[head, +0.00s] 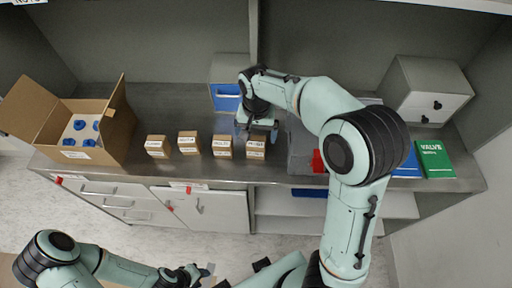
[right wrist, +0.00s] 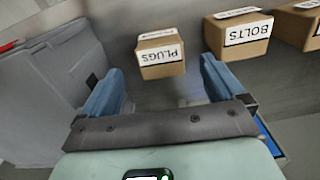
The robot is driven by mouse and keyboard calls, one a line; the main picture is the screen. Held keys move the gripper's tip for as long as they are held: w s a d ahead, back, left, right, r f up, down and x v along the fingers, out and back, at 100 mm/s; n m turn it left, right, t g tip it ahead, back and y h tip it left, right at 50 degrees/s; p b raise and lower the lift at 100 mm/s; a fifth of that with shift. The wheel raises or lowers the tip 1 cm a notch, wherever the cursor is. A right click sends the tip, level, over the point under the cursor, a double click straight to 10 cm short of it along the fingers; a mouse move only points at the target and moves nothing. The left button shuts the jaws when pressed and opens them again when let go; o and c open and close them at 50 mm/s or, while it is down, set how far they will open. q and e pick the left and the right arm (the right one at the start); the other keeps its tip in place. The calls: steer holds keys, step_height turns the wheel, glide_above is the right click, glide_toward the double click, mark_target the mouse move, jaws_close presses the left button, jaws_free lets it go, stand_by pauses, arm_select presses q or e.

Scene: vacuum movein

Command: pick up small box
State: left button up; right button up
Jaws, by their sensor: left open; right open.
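Several small brown cardboard boxes with white labels stand in a row on the grey counter. The rightmost box (head: 255,152) in the head view is just below my right gripper (head: 257,130). In the right wrist view, a box labelled PLUGS (right wrist: 161,55) lies ahead of and between the open blue fingers of my right gripper (right wrist: 160,82), with nothing held. A box labelled BOLTS (right wrist: 240,35) is beside it to the right. My left gripper (head: 205,273) is open and empty, low in front of the counter.
A large open carton (head: 75,130) with blue-capped items stands at the left.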

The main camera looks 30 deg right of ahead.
mark_target(256, 141)
steer(key=shift+w+f, duration=0.1)
steer(key=shift+f, duration=0.5)
step_height(256, 141, down, 4)
steer(key=shift+d+f, duration=0.1)
steer(key=shift+f, duration=0.15)
arm_select(q)
steer(key=shift+s+f, duration=0.1)
steer(key=shift+f, duration=0.15)
arm_select(e)
steer(key=shift+w, duration=0.1)
steer(key=c, duration=1.2)
steer(key=shift+r, duration=0.15)
arm_select(q)
steer(key=w+r+p, duration=0.1)
steer(key=r, duration=0.1)
steer(key=w+r+p, duration=0.1)
steer(key=w, duration=0.1)
steer(key=shift+w+r, duration=0.15)
steer(key=shift+r, duration=0.2)
arm_select(e)
step_height(256, 141, up, 20)
